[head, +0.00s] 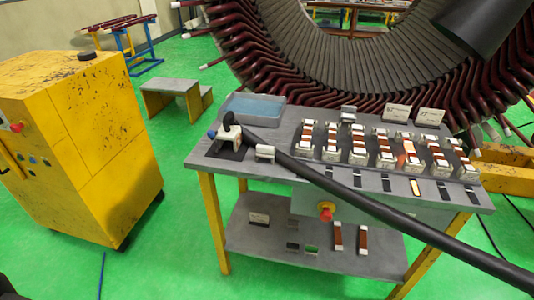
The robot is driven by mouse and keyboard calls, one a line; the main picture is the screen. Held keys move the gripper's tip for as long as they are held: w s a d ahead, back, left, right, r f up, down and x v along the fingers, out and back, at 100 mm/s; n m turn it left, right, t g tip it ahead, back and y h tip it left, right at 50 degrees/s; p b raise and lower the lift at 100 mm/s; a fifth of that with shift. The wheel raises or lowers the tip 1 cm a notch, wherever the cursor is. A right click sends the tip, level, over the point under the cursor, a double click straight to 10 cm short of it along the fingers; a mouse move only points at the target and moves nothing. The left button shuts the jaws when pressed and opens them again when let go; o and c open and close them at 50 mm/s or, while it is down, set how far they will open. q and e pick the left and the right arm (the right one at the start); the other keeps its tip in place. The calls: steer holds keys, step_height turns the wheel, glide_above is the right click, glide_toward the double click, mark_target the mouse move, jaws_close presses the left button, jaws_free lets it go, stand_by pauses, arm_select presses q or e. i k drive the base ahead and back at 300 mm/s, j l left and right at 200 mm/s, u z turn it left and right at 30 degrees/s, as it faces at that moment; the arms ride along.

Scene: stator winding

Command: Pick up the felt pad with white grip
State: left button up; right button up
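A small block with a whitish top (265,152) sits near the left front of the grey workbench (290,152), beside a thick black cable. A second small pale piece (348,114) stands at the back edge of the bench. Both are too small to tell surely which is the felt pad with white grip. Neither of my grippers shows in the head view.
The black cable (400,205) runs from a white fitting (229,133) across the bench front to lower right. Rows of copper-coloured bars (357,145), a blue tray (252,107) and the large stator (290,55) are behind. A yellow cabinet (85,140) stands left; green floor between is free.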

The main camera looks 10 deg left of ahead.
mark_target(263, 151)
steer(key=i+l+u, duration=0.2)
steer(key=l, duration=0.15)
steer(key=i+l+u, duration=0.1)
steer(key=l+u, duration=0.15)
steer(key=l, duration=0.15)
steer(key=i+l+u, duration=0.2)
steer(key=l, duration=0.25)
steer(key=k+j, duration=0.05)
